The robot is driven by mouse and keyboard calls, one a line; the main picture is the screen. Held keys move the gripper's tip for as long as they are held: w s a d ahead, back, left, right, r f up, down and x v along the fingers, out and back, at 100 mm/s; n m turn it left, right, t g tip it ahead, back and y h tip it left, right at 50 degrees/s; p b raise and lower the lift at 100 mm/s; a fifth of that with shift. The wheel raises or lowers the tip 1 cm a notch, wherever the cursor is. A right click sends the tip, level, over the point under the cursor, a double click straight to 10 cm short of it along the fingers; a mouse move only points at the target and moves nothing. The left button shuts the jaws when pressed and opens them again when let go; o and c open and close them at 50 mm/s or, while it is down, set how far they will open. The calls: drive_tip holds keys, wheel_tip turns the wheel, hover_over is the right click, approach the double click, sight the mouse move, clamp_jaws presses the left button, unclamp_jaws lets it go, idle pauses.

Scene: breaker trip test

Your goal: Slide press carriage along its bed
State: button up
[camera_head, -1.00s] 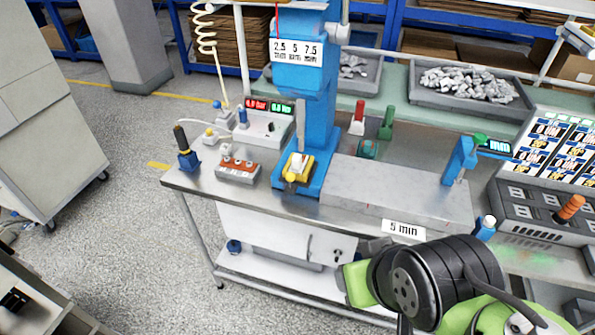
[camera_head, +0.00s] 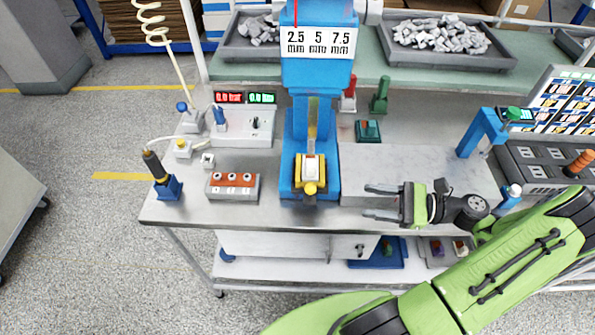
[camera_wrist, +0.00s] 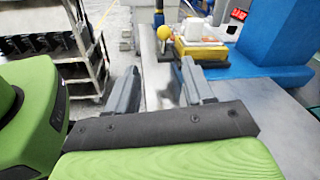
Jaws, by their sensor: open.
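The yellow press carriage (camera_head: 310,172) sits on the blue bed at the foot of the blue press (camera_head: 318,75). It carries a white-grey piece and has a round yellow knob (camera_head: 310,188) at its front. In the wrist view the knob (camera_wrist: 164,32) and the carriage (camera_wrist: 200,48) show ahead, beyond the fingertips. My gripper (camera_head: 366,202) is open and empty, to the right of the carriage and pointing left toward it. It is apart from the carriage, over the front of the grey block. In the wrist view both fingers (camera_wrist: 158,85) are spread with nothing between them.
A grey block (camera_head: 400,165) lies right of the press. An orange-topped terminal box (camera_head: 232,185) and a blue-based lever (camera_head: 163,175) stand on the left. A blue gauge stand (camera_head: 482,130) is at the right. The bench's front edge is just before the carriage.

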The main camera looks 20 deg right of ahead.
sight(310, 188)
drive_tip(key=shift+m+t, duration=0.3)
drive_tip(key=shift+t, duration=0.2)
drive_tip(key=b+x, duration=0.2)
drive_tip(key=x, duration=1.3)
drive_tip(key=shift+w, duration=0.1)
clamp_jaws()
